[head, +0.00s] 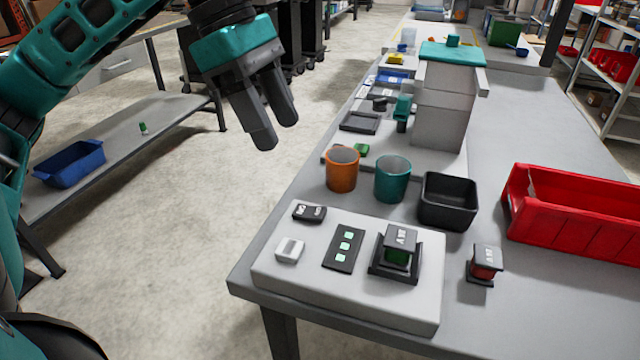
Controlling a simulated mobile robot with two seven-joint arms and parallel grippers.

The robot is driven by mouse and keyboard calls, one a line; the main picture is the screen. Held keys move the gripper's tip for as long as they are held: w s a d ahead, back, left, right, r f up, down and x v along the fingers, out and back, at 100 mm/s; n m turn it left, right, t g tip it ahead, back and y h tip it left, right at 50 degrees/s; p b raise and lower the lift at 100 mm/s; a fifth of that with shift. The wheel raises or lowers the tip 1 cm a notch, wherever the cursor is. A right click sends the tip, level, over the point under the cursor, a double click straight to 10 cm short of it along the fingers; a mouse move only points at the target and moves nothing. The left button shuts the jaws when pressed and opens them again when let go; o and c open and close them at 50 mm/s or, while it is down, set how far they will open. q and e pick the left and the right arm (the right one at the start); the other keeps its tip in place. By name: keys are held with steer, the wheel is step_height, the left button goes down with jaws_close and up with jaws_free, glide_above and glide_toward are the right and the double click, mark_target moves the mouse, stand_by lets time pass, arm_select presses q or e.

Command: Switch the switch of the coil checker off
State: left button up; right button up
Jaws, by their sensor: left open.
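The coil checker (375,313) is a light grey slab at the near end of the table. A small black piece with white marks (309,213) and a white rocker-like piece (290,250) sit at its left side; the white one looks like the switch, but its position is too small to read. A dark panel (333,262) with three pale green lights lies in the middle. A black-topped block with green (401,238) sits in a black holder at its right. My left gripper (277,133) is open and empty, above the floor, up and left of the checker. My right gripper is not in view.
An orange cup (342,170), a teal cup (392,179) and a black bin (447,200) stand behind the checker. A red-and-black block (485,265) and a red crate (575,240) are to its right. A grey dispenser (443,110) stands farther back.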

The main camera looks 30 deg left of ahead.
mark_target(316, 211)
arm_select(q)
steer(key=b+x, duration=0.2)
steer(key=x, duration=1)
steer(key=shift+s+d, duration=0.1)
steer(key=shift+c, duration=0.4)
